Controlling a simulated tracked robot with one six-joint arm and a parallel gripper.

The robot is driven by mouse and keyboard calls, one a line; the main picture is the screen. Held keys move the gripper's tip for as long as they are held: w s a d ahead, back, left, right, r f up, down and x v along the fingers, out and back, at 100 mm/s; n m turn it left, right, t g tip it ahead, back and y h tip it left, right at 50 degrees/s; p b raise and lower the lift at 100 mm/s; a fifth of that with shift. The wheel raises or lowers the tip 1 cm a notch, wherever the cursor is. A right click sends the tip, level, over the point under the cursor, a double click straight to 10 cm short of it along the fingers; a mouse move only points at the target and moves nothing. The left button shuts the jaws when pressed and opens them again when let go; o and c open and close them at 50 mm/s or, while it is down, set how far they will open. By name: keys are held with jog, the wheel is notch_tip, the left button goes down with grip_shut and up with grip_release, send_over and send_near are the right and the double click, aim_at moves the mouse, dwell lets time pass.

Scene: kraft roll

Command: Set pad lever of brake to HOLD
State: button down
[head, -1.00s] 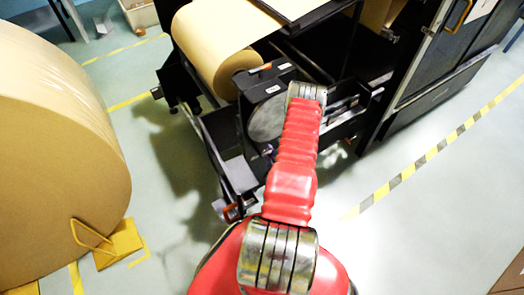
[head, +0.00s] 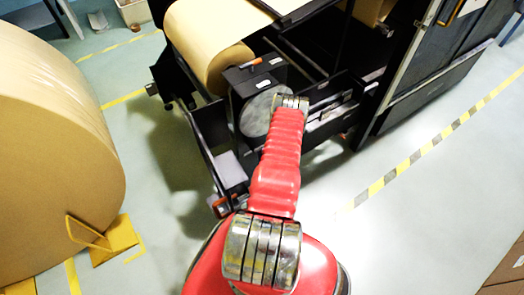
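The brake looks to be the black housing (head: 254,78) with a round grey disc (head: 259,110) on its face, at the end of the kraft roll on the black stand. A small orange-tipped lever (head: 256,64) shows at the top of the housing; I cannot tell for sure that it is the pad lever, and no HOLD mark is readable. My red arm reaches up from the bottom of the view, its silver wrist joint just right of the disc. My gripper is hidden beyond that joint, so its opening and any contact do not show.
The kraft roll (head: 208,45) hangs in the black stand. A second orange end (head: 221,206) sits low at the stand's front corner. A large brown roll (head: 55,140) stands at left with a yellow chock (head: 113,237).

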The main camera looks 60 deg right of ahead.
jog(key=shift+s+d+f, duration=0.25)
jog(key=shift+s+f, duration=0.2)
jog(key=c, duration=1.7)
grip_release()
jog(key=shift+o, duration=0.2)
jog(key=shift+a, duration=0.1)
jog(key=shift+s+a, duration=0.45)
jog(key=shift+a, duration=0.05)
jog(key=v, duration=1.2)
jog(key=shift+w+r, duration=0.2)
jog(key=shift+r, duration=0.05)
jog(key=shift+a, duration=0.15)
